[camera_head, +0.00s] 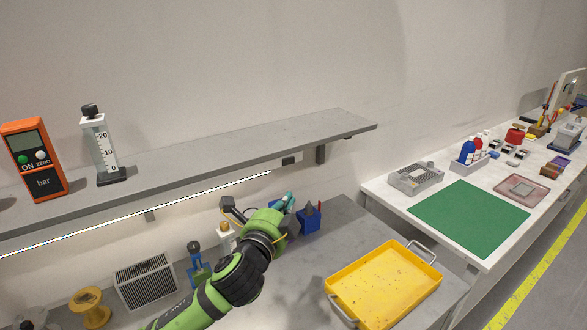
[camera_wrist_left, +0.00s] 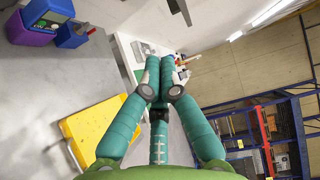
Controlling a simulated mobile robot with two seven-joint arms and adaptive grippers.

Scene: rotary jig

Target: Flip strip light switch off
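The strip light (camera_head: 150,210) glows as a thin white line under the front edge of the grey shelf. A small dark box (camera_head: 289,160) sits on the shelf's underside just past the light's right end; it may be the switch, but its rocker position is too small to tell. My left gripper (camera_head: 289,199) is below this box, apart from it, above the grey bench. In the left wrist view my left gripper's teal fingers (camera_wrist_left: 160,62) come together at the tips, with nothing seen between them. The switch cannot be made out in that view. My right gripper is not in view.
The shelf (camera_head: 330,127) carries an orange pressure meter (camera_head: 33,158) and a clear gauge (camera_head: 101,146). A shelf bracket (camera_head: 320,154) is right of the dark box. Below are a blue holder (camera_head: 309,220), a yellow tray (camera_head: 385,285) and a vented box (camera_head: 146,282).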

